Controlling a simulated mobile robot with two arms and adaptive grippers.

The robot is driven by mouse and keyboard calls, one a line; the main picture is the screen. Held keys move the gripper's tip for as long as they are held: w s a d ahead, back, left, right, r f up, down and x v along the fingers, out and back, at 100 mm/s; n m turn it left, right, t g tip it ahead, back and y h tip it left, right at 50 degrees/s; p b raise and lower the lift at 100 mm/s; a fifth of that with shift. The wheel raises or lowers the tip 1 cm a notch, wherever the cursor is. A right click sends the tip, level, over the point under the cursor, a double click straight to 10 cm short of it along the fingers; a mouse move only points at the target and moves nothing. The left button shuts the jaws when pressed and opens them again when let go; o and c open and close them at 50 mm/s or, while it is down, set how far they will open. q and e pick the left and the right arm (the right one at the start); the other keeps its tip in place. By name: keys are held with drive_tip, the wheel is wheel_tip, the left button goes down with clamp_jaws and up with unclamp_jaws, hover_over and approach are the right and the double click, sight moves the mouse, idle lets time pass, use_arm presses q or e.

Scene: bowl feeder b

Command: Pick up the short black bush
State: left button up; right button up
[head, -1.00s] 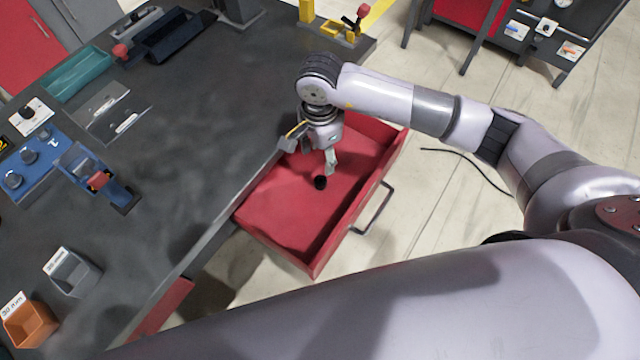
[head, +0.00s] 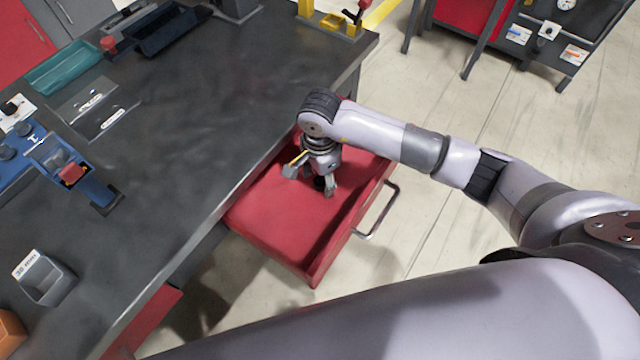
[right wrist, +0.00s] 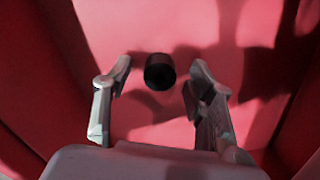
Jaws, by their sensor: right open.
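The short black bush (right wrist: 160,72) stands on the floor of the open red drawer (head: 275,214). In the right wrist view it sits between the two fingertips of my right gripper, slightly beyond them, with a gap on each side. My right gripper (head: 311,182) is open and points down into the drawer; its fingers also show in the right wrist view (right wrist: 157,80). In the head view the bush (head: 319,184) is partly hidden by the gripper. My left gripper is not in view.
The bench's middle is clear.

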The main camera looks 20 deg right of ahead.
drive_tip(key=shift+r, duration=0.1)
drive_tip(key=shift+c, duration=0.5)
clamp_jaws()
drive_tip(key=shift+r, duration=0.1)
